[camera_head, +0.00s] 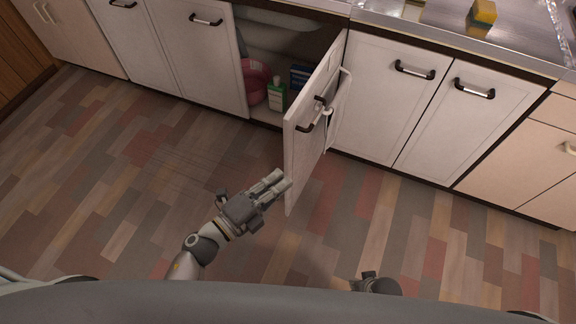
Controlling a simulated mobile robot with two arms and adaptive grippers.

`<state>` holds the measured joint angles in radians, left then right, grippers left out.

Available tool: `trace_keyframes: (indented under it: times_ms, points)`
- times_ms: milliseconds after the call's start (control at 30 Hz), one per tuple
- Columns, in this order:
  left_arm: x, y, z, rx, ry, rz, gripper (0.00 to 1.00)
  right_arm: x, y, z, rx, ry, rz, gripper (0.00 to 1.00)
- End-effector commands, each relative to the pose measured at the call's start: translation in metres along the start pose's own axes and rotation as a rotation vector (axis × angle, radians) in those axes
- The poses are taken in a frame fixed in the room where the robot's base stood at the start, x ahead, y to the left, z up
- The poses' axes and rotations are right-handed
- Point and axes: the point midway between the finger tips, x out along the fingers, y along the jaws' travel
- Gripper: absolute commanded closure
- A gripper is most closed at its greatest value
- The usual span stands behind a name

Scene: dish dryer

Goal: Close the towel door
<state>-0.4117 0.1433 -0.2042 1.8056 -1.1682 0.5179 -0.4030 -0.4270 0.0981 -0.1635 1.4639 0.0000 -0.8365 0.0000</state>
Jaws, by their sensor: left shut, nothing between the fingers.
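The towel door (301,150) is a white cabinet door that stands open, swung out from the cabinet front. It has a dark handle (314,123) on its left-facing face and a white towel rail (342,95) on the other side. My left gripper (277,182) is shut and empty. It is close to the lower free edge of the door, on its left; I cannot tell whether it touches. My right gripper (376,284) shows only in part at the bottom edge, and its fingers are not clear.
The open cabinet holds a red tub (255,82), a green-and-white bottle (276,94) and a blue box (299,77). Closed white doors flank it. A yellow sponge (483,13) lies on the counter. The tiled floor (130,170) in front is clear.

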Motion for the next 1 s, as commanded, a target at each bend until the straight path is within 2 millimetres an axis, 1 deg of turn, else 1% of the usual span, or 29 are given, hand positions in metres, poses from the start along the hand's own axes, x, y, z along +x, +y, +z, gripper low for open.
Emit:
trace_keyframes:
  times_ms: [167, 333, 500, 567, 633, 800, 1000]
  points:
    - [0.019, -0.003, 0.001, 0.006, 0.001, -0.005, 1.00, 0.000, 0.000, 0.002, 0.000, -0.002, 0.000, 0.67]
    - [0.054, -0.004, 0.000, 0.003, 0.000, -0.007, 1.00, 0.002, 0.000, 0.004, -0.001, -0.004, 0.000, 0.67]
    - [0.091, -0.003, 0.000, 0.001, 0.000, -0.005, 1.00, 0.002, 0.000, 0.002, -0.001, -0.002, 0.000, 0.67]
    - [0.102, -0.003, 0.000, 0.002, 0.000, -0.005, 1.00, 0.000, 0.000, 0.000, 0.000, 0.000, 0.000, 0.67]
    - [0.096, 0.000, 0.013, 0.004, -0.003, 0.001, 1.00, -0.001, 0.000, -0.002, 0.000, 0.003, 0.000, 0.67]
    - [0.089, -0.001, 0.032, 0.002, -0.001, -0.001, 1.00, -0.003, 0.001, -0.003, 0.000, 0.001, 0.002, 0.67]
    - [0.086, -0.002, 0.038, 0.001, 0.000, -0.002, 1.00, -0.005, 0.001, -0.005, 0.001, 0.003, 0.001, 0.67]
